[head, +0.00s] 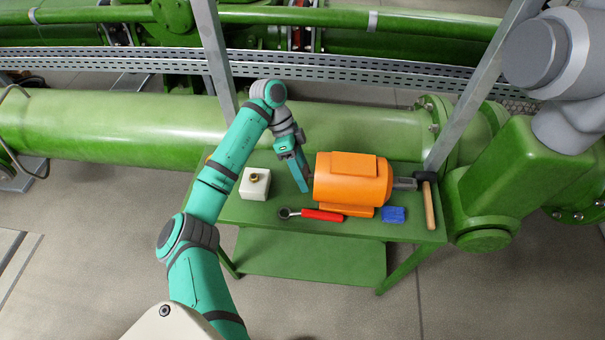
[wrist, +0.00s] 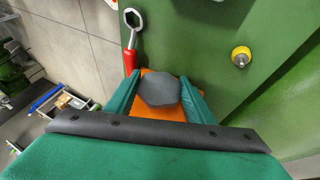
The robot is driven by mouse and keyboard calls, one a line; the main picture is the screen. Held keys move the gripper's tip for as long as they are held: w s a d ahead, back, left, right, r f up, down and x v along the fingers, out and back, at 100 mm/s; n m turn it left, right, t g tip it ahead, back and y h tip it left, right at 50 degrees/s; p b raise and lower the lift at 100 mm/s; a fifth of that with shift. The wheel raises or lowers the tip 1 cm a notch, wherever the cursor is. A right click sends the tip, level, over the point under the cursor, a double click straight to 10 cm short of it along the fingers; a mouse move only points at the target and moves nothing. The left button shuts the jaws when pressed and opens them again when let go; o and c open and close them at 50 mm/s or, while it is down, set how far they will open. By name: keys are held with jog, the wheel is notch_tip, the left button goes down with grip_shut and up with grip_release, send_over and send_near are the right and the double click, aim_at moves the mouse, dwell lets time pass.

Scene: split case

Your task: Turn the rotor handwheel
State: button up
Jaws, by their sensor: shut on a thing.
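The orange rotor case (head: 352,180) lies on the green table. Its orange end also shows in the wrist view (wrist: 176,111). The rotor handwheel (wrist: 158,88) is a dark grey, many-sided knob on that end. In the wrist view my gripper (wrist: 160,96) has one teal finger on each side of the handwheel and is shut on it. In the head view my gripper (head: 303,178) is at the case's left end and hides most of the handwheel.
A white block (head: 255,184) with a brass fitting stands left of the case. A red-handled wrench (head: 318,214) and a blue block (head: 394,214) lie in front. A wooden-handled hammer (head: 429,203) lies at the right edge of the table (head: 275,222). A grey post rises behind.

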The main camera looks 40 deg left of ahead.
jog(key=n+g+h, duration=0.1)
jog(key=g+h, duration=0.1)
jog(key=g, duration=0.1)
jog(key=shift+g, duration=0.3)
jog(key=shift+g+h, duration=0.3)
jog(key=shift+h, duration=0.2)
jog(key=shift+d+f, duration=0.1)
jog(key=o, duration=1)
jog(key=shift+o, duration=0.3)
